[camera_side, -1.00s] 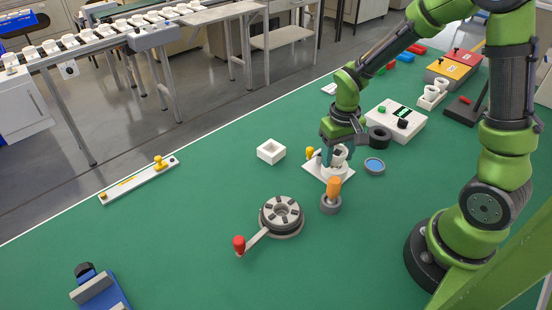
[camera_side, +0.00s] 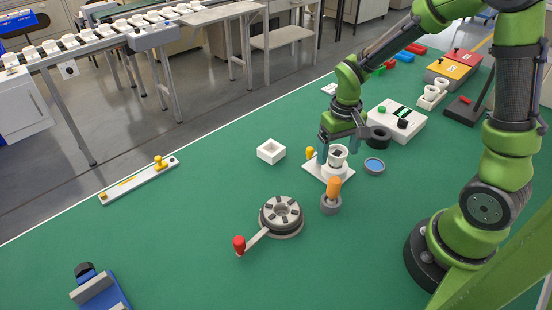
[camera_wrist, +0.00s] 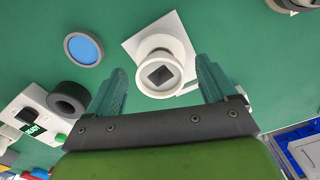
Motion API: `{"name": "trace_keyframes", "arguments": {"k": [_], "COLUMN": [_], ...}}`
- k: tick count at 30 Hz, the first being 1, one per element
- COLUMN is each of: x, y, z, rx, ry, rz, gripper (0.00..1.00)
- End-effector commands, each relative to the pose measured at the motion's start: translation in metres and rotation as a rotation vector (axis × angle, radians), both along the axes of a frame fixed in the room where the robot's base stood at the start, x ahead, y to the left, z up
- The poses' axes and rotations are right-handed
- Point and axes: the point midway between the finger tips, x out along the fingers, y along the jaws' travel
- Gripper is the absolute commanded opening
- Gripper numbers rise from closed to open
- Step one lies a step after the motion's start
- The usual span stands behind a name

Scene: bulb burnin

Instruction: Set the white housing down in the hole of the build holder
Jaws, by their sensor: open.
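The white housing (camera_side: 337,155), a round white cup with a dark square inside, stands upright on the build holder (camera_side: 314,168), a white square plate. In the wrist view the housing (camera_wrist: 160,66) sits over the plate (camera_wrist: 134,44), and the hole under it is hidden. My gripper (camera_side: 344,146) is open just above and around the housing. In the wrist view its two teal fingers stand apart, one on each side of the housing, with green mat showing between finger and housing on the left.
A blue round pad (camera_side: 375,166) and a black ring (camera_side: 379,138) lie to the right. A white square box (camera_side: 271,151) is at the left.

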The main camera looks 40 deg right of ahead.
Motion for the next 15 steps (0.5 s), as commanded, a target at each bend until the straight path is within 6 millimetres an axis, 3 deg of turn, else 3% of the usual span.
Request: {"name": "trace_keyframes", "arguments": {"k": [15], "x": [0.001], "y": [0.000], "z": [0.121], "rx": [0.000], "ry": [-0.006], "rz": [0.000], "gripper": [0.85]}}
